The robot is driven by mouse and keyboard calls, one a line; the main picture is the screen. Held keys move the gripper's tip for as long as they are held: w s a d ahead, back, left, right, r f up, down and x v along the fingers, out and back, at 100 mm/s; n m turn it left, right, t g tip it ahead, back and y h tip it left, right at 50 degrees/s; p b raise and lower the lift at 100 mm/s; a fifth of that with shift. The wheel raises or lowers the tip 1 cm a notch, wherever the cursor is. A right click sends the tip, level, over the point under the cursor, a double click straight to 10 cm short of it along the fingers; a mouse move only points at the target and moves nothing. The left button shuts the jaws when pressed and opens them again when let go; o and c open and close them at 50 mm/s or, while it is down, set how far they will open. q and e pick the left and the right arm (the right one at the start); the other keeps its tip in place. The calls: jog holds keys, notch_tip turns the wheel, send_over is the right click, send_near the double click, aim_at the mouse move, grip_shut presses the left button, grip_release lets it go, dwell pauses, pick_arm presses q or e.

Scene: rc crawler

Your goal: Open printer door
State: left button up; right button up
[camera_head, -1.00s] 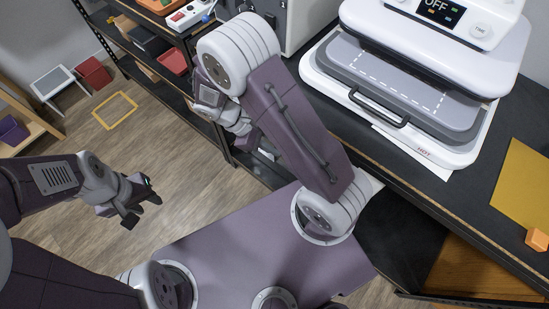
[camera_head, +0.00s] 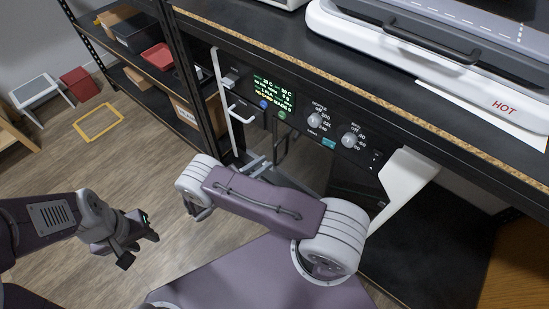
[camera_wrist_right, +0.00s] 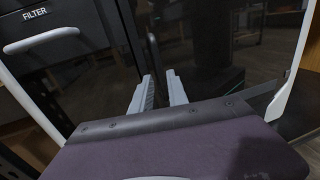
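The printer (camera_head: 346,163) is a dark unit under the black bench, with a lit display, knobs and white side frames. Its door (camera_wrist_right: 205,45) is a dark, reflective panel in the right wrist view. A dark upright handle (camera_wrist_right: 152,52) stands on the door. My right gripper (camera_wrist_right: 160,90) has two grey fingers apart, pointing at the door just below the handle; I cannot tell whether they touch it. In the head view the right gripper (camera_head: 257,165) is in front of the printer, partly hidden by my arm. My left gripper (camera_head: 143,247) is open and empty over the floor.
A white press (camera_head: 470,75) marked HOT sits on the bench above. A drawer labelled FILTER (camera_wrist_right: 35,14) with a white handle (camera_wrist_right: 40,40) is left of the door. A black shelf rack (camera_head: 185,65) stands to the left.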

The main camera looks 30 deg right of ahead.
aim_at(274, 156)
jog(key=d, duration=0.2)
jog(key=w+d, duration=0.1)
jog(key=d, duration=0.2)
jog(key=shift+d+b, duration=0.1)
jog(key=shift+b, duration=0.25)
grip_shut()
dwell(1.0)
